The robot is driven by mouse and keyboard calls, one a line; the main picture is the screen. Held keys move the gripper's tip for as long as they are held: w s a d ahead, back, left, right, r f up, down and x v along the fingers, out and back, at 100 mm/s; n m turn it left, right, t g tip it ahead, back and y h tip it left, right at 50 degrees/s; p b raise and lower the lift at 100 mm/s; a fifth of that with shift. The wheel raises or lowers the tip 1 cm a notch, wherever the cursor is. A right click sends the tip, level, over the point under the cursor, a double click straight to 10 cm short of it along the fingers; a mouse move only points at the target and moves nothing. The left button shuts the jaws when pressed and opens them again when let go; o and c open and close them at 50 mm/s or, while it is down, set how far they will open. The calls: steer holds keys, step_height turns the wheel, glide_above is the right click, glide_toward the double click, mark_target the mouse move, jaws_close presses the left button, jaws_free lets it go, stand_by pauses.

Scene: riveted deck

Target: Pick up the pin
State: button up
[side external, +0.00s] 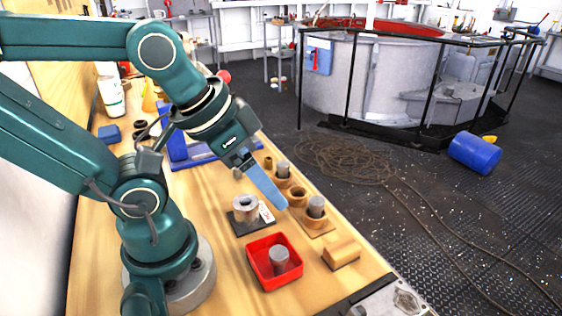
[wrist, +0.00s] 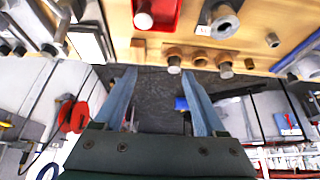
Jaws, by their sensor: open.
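Several grey cylinders could be the pin; I cannot tell which one is meant. One grey pin (side external: 279,260) stands in the red tray (side external: 251,268); it also shows in the wrist view (wrist: 143,20). Another grey pin (side external: 316,206) stands in a wooden ring near the bench edge, and a third (side external: 283,168) stands in a ring farther back. An empty wooden ring (side external: 297,196) sits between them. My gripper (side external: 281,205) is above the bench near these rings, pointing down and right. Its blue fingers are apart and empty in the wrist view (wrist: 158,72).
A grey hollow cylinder (side external: 246,209) stands on a dark plate left of the rings. A wooden block (side external: 341,253) lies right of the red tray. A small loose ring (side external: 268,162) is at the back. The dark floor (side external: 430,235) lies beyond the bench's right edge.

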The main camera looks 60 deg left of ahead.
stand_by(0.7)
steer(key=w+a+r, duration=0.2)
steer(key=w+r, duration=0.2)
steer(key=n+g, duration=0.3)
steer(key=g, duration=0.3)
glide_above(283, 163)
step_height(283, 163, down, 10)
steer(key=shift+f, duration=0.15)
step_height(283, 163, down, 4)
steer(key=shift+s+r, duration=0.1)
steer(key=shift+f, duration=0.5)
steer(key=shift+c, duration=0.2)
